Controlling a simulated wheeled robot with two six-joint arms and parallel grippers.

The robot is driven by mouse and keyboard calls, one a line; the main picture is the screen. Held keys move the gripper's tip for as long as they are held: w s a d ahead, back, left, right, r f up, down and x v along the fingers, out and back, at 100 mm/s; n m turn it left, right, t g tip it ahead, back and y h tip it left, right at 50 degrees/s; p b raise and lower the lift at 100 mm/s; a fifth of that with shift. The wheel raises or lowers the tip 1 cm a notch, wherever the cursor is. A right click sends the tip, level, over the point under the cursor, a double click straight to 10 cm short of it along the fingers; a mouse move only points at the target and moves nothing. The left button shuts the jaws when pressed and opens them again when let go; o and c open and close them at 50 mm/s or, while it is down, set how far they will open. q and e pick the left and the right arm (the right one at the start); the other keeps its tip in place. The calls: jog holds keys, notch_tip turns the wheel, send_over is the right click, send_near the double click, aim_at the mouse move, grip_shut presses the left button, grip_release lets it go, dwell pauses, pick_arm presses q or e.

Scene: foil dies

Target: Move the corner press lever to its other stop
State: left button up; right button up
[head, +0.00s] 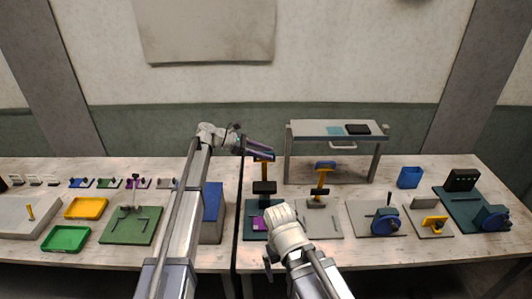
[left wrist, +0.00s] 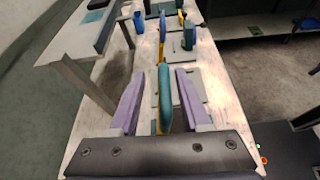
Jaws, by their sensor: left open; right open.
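My left gripper (head: 262,150) is open at the top of a press lever with a yellow arm (head: 264,171), on a dark green base (head: 249,234). In the left wrist view, the lever's teal handle (left wrist: 164,98) stands between the two purple fingers, with a gap on each side. The head view hides most of this handle behind the gripper. I cannot tell from its looks alone whether this is the corner press. My right gripper (head: 268,262) is open, low in front of the table, partly hidden by its own arm.
A second yellow lever with a blue handle (head: 325,165) stands just right on a grey base. A raised shelf (head: 308,129) is behind. Yellow (head: 87,208) and green (head: 66,239) trays lie left.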

pick_arm(q)
jog(key=p+v, duration=0.2)
jog(key=v, duration=0.5)
jog(key=shift+a+r+p, duration=0.2)
jog(key=shift+a+p, duration=0.05)
jog(key=shift+p, duration=0.15)
pick_arm(e)
notch_tip(320, 180, up, 3)
pick_arm(q)
jog(key=shift+a, duration=0.1)
pick_arm(e)
jog(key=shift+a, duration=0.15)
